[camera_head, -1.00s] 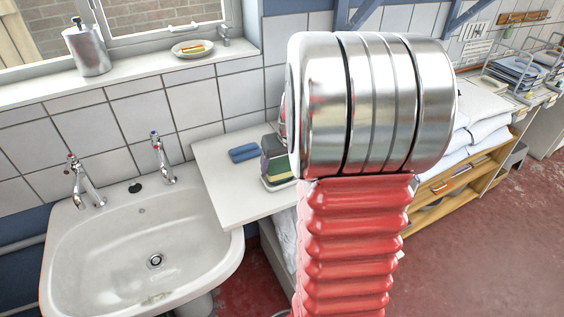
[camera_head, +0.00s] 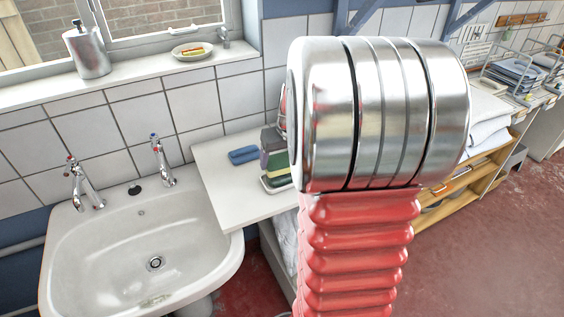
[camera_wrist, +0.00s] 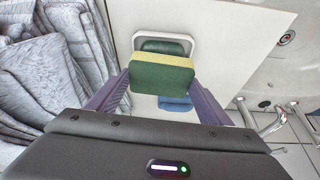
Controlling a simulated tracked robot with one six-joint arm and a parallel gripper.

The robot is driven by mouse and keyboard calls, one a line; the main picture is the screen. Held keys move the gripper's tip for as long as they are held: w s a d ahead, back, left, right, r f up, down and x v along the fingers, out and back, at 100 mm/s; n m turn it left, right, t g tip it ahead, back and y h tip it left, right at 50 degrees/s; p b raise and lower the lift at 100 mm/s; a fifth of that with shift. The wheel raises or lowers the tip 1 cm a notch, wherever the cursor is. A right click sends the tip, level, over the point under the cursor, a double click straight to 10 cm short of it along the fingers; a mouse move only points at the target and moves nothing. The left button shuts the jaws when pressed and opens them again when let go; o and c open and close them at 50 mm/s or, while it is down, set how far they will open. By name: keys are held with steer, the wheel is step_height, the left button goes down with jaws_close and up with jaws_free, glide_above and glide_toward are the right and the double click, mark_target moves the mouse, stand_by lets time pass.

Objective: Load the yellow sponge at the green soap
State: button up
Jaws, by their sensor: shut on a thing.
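The yellow sponge (camera_wrist: 163,62), with a dark green face, is held between the purple fingers of my gripper (camera_wrist: 162,80). The gripper is shut on it. It hangs over or close to a white dish (camera_wrist: 137,40) holding the green soap (camera_wrist: 165,46). The sponge hides part of the dish, and I cannot tell whether they touch. In the head view the sponge (camera_head: 279,165) shows at the left edge of my metal arm link, above the dish (camera_head: 272,188). The arm covers the rest of the gripper there.
A blue sponge (camera_head: 243,155) lies on the white counter (camera_head: 222,178) beside the dish; it also shows in the wrist view (camera_wrist: 174,103). A sink (camera_head: 125,235) with two taps is to the left. Folded grey cloth (camera_wrist: 55,75) lies to the left in the wrist view.

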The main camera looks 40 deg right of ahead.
mark_target(281, 162)
steer(key=shift+r, duration=2.2)
